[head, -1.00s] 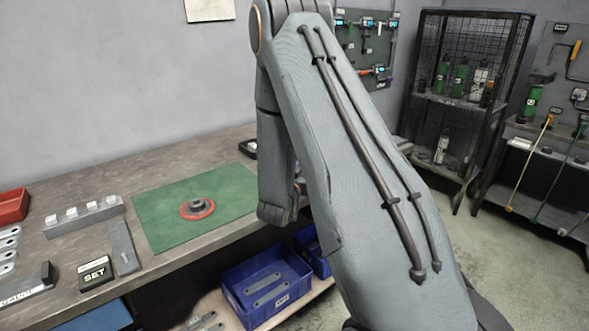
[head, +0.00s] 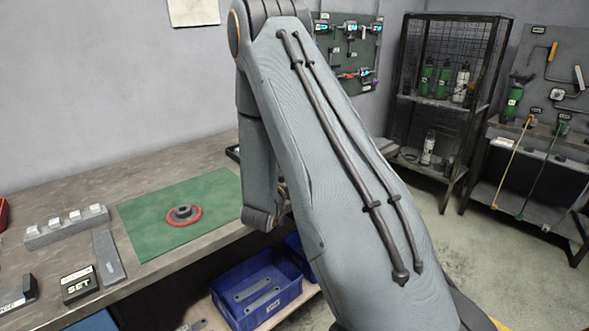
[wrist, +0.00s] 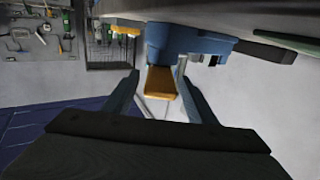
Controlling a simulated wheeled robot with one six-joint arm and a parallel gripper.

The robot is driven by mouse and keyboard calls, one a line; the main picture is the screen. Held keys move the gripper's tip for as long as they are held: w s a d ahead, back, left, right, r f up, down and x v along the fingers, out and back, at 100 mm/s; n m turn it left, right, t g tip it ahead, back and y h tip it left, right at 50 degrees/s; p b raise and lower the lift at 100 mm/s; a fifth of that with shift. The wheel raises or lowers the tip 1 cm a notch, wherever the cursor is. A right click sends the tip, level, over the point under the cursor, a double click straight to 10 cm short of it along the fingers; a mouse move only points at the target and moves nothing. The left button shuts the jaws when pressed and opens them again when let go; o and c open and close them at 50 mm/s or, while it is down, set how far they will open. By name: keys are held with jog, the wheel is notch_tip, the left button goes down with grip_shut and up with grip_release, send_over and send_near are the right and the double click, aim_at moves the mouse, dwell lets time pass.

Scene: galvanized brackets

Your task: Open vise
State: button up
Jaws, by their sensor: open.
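In the wrist view a blue body (wrist: 190,44), which looks like the vise, hangs below the pale edge at the top. An orange block-like part (wrist: 162,83) extends down from it, and a thin pale bar shows near it. My gripper (wrist: 160,84) is open, with one dark finger on each side of the orange part in the picture. I cannot tell whether the fingers touch it or how deep it sits between them. In the head view my arm hides the vise and the gripper.
The workbench (head: 60,190) holds a green mat (head: 140,220) with a red and dark round part (head: 183,215), a grey block with pale pieces (head: 68,226) and a SET box (head: 79,285). A blue bin (head: 255,290) sits below. A wire cage (head: 445,100) and open floor lie right.

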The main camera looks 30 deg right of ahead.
jog(key=b+v, duration=0.1)
jog(key=v, duration=0.6)
jog(key=shift+s+a, duration=0.15)
jog(key=shift+a, duration=0.05)
